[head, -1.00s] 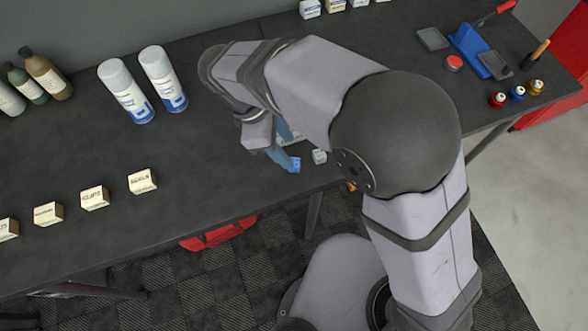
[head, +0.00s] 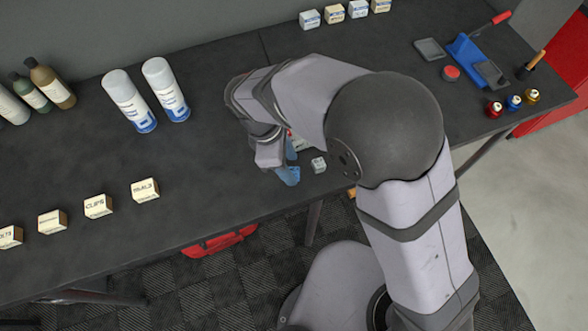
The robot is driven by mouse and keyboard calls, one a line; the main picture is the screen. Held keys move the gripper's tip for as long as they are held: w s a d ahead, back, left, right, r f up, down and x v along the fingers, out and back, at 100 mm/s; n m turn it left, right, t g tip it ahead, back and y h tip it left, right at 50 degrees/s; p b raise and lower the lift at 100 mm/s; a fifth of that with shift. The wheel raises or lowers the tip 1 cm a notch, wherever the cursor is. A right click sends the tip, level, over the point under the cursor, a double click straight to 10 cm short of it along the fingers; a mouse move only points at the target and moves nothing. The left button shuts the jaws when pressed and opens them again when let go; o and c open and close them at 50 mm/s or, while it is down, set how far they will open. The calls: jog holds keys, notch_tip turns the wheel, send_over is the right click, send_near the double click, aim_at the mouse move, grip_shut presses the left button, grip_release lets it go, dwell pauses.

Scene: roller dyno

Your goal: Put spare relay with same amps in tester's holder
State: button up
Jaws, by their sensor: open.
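My gripper (head: 291,177), with blue fingers, is low over the table near its front edge, pointing down. It is open; I cannot see anything between its fingers. A small whitish block with dark marks (head: 318,165), possibly a relay, stands on the table just right of the fingers, apart from them. A pale thing with a red patch (head: 299,141) shows behind the fingers, mostly hidden by my arm; I cannot tell whether it is the tester. No amp markings are readable, and I cannot make out a holder.
Two spray cans (head: 165,90) and several bottles (head: 52,87) stand at the left. Labelled boxes line the front left (head: 145,189) and back edge (head: 334,14). The table's middle left is clear.

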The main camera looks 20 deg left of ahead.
jog(key=shift+x, duration=1.1)
jog(key=shift+c, duration=0.6)
grip_shut()
jog(key=shift+r, duration=0.1)
notch_tip(320, 180, up, 10)
jog(key=b, duration=0.2)
jog(key=w+a+r+n+p, duration=0.1)
jog(key=w+a+r+n, duration=0.1)
jog(key=w, duration=0.8)
jog(key=w+a+r+n+p, duration=0.2)
jog(key=w+r, duration=0.1)
jog(key=w, duration=0.6)
jog(key=shift+w+a+r+t+y, duration=0.3)
jog(key=shift+w+a+t+y, duration=0.1)
